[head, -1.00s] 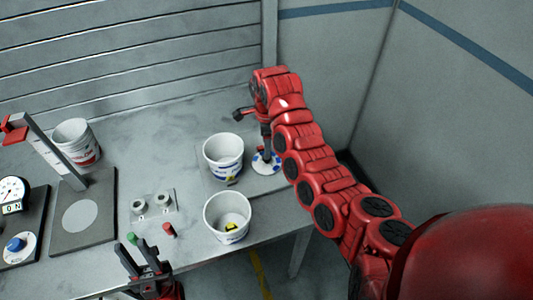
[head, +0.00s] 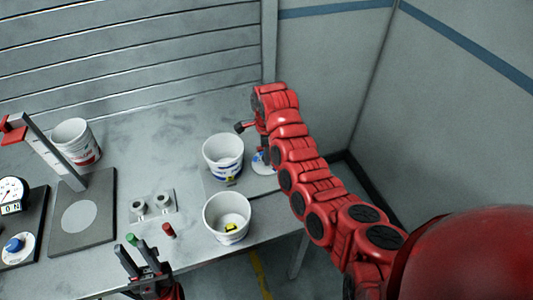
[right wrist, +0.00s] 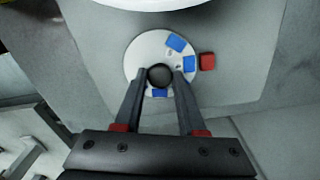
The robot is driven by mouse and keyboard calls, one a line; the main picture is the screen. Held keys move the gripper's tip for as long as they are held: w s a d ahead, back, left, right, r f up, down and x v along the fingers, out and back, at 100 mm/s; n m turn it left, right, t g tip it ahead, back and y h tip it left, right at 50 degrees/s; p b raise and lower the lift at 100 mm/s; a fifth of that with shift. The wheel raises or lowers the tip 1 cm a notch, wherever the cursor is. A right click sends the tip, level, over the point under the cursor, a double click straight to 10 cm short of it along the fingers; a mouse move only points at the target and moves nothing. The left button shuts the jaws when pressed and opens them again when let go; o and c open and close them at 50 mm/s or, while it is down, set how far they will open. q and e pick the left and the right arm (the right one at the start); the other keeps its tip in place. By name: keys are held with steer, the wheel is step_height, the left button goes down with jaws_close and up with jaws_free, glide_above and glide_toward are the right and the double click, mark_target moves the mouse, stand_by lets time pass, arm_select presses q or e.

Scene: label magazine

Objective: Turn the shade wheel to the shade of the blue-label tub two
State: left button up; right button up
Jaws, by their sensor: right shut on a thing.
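The shade wheel (right wrist: 137,60) is a pale disc with several blue patches and a dark round knob (right wrist: 160,76) at its middle. A red marker (right wrist: 207,62) sits beside its rim. My right gripper (right wrist: 162,82) is shut on the knob. In the head view a small part of the wheel (head: 260,162) shows; my right arm hides the rest. A white tub with a blue label (head: 223,158) stands left of the wheel. I cannot read a number on it. My left gripper (head: 138,258) is open and empty at the front edge.
Another white tub (head: 228,218) with a yellow patch stands in front. A red-label tub (head: 75,140) is at the back left.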

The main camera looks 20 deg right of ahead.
jaws_close()
